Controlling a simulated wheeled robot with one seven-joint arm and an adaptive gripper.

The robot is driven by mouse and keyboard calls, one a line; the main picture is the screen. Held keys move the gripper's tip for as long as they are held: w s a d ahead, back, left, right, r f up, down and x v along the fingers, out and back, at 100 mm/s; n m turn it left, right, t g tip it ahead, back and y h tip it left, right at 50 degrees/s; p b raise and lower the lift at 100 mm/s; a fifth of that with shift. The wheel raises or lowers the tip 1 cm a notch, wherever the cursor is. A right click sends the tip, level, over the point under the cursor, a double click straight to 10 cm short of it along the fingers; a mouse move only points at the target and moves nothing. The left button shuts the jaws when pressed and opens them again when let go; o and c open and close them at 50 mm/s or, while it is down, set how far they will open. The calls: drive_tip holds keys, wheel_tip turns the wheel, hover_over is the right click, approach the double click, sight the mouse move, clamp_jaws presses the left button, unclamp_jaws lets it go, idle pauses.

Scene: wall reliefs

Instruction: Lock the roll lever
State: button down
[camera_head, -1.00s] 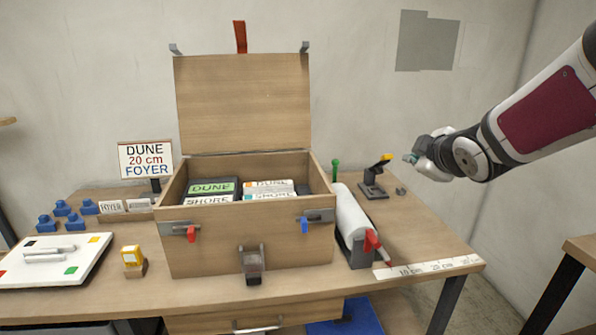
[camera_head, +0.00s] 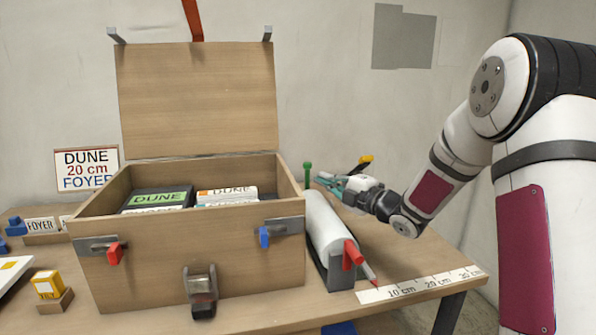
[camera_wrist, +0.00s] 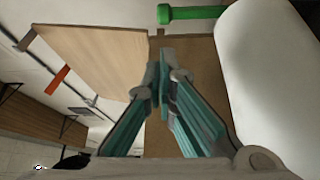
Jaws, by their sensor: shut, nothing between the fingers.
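The white roll (camera_head: 328,222) lies in a dark stand (camera_head: 341,272) to the right of the wooden box; it also fills the right of the wrist view (camera_wrist: 265,75). A green-topped upright lever (camera_head: 307,172) stands at its far end, and the green part shows at the top of the wrist view (camera_wrist: 195,13). A red handle (camera_head: 352,253) is at the roll's near end. My gripper (camera_head: 322,180) is shut and empty, just right of the green lever in the head view. In the wrist view its teal fingertips (camera_wrist: 160,72) meet below the green part, apart from it.
The open wooden box (camera_head: 190,255) with its raised lid (camera_head: 197,98) stands left of the roll. A yellow-tipped dark device (camera_head: 365,161) is behind my gripper. A ruler strip (camera_head: 420,284) lies along the front right edge. The table's right side is mostly clear.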

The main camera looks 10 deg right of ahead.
drive_tip(key=b, duration=0.2)
hover_over(307, 180)
drive_tip(key=s+a, duration=0.3)
drive_tip(key=shift+w+d+r, duration=0.2)
drive_tip(key=shift+d, duration=0.1)
drive_tip(key=shift+d+m, duration=0.25)
drive_tip(key=shift+m, duration=0.05)
